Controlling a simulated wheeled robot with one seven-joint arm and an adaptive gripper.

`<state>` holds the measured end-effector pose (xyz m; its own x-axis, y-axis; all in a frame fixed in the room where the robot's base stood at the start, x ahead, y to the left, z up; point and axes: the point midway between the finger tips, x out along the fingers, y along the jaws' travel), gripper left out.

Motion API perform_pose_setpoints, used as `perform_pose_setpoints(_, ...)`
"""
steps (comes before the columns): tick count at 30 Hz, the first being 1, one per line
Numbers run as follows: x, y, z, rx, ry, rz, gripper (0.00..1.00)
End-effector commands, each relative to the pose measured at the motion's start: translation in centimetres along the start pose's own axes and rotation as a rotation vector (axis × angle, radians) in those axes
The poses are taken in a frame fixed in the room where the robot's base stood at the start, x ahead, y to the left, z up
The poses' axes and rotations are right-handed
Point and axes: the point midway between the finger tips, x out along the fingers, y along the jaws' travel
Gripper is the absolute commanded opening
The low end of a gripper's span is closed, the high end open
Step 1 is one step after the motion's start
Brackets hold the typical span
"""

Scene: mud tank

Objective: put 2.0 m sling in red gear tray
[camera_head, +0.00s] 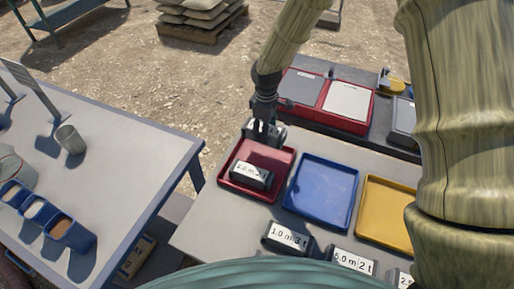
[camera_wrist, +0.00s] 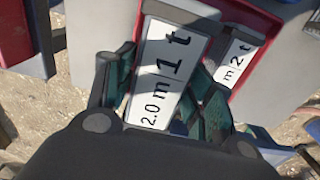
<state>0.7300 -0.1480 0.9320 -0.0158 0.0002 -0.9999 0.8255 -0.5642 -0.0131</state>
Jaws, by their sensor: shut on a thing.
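The red gear tray (camera_head: 282,192) lies at the left of the near table. A dark sling pack labelled "2.0 m 2 t" (camera_head: 250,175) sits in it; part of a similar label (camera_wrist: 233,62) shows in the wrist view. My gripper (camera_head: 263,131) is above the tray's far edge, pointing down. In the wrist view its fingers (camera_wrist: 165,100) are shut on a sling pack labelled "2.0 m 1 t" (camera_wrist: 168,68). Most of the held pack is hidden by the gripper in the head view, and whether it touches the tray cannot be told.
A blue tray (camera_head: 320,190) and a yellow tray (camera_head: 383,215) lie to the right. Packs labelled "1.0 m 3 t" (camera_head: 287,238) and "5.0 m 2 t" (camera_head: 350,261) stand in front. A red case (camera_head: 345,123) stands behind. Another table (camera_head: 105,150) is at left.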

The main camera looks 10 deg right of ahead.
Motion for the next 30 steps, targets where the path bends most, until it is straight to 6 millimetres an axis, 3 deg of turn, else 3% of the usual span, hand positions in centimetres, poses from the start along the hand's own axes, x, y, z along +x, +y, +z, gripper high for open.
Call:
perform_pose_setpoints(6, 2.3, -1.1, 0.0, -0.009, 0.002, 0.005, 0.18)
perform_pose_setpoints(18, 6.3, 0.8, -1.4, -0.01, -0.009, -0.012, 0.18)
perform_pose_setpoints(30, 9.9, 0.8, -1.2, -0.008, -0.009, -0.013, 0.18)
